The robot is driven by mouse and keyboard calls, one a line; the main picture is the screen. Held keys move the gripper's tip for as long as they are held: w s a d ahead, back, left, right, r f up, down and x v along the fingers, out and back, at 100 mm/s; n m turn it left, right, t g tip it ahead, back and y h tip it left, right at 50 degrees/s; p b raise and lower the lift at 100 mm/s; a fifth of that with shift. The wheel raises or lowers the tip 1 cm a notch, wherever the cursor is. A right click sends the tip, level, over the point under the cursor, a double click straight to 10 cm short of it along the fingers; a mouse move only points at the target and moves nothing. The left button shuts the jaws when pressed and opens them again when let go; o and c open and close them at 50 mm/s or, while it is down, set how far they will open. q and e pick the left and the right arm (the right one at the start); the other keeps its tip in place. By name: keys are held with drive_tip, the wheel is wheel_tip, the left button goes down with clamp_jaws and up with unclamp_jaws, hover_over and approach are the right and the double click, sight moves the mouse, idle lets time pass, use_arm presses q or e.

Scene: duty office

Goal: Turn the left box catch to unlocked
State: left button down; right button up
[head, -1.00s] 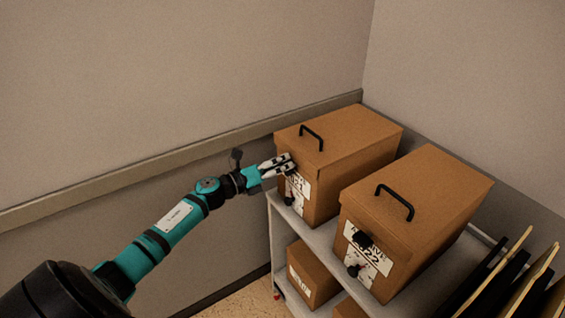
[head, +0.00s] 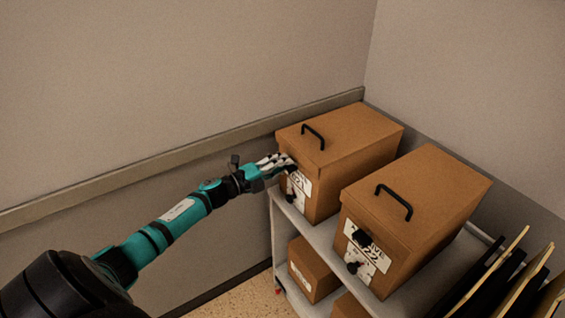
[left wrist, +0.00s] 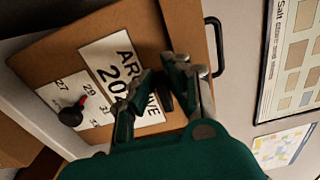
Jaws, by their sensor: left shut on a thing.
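The left box (head: 345,140) is a brown carton with a black handle on its lid, standing on the shelf top. My left gripper (head: 284,163) is at the upper part of its front face. In the left wrist view my left gripper (left wrist: 168,78) has its fingers on both sides of the black left box catch (left wrist: 164,97), shut on it over the white ARCHIVE label (left wrist: 104,55). The fingers hide part of the catch, and I cannot tell its exact angle. A black knob with a red mark (left wrist: 71,116) sits among printed numbers on the same face.
A second brown box (head: 420,205) with its own black catch (head: 362,238) and knob stands to the right. Smaller boxes (head: 314,268) are on the lower shelf. Upright dark folders (head: 500,275) stand at the right. The wall (head: 150,90) is behind my arm.

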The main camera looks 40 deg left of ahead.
use_arm(q)
drive_tip(key=shift+f, duration=0.1)
idle(0.3)
drive_tip(key=c, duration=1.4)
unclamp_jaws()
drive_tip(key=shift+o, duration=0.2)
drive_tip(key=v, duration=1.2)
drive_tip(key=shift+a+f+n, duration=0.1)
drive_tip(key=shift+a+n, duration=0.05)
drive_tip(key=shift+n, duration=0.15)
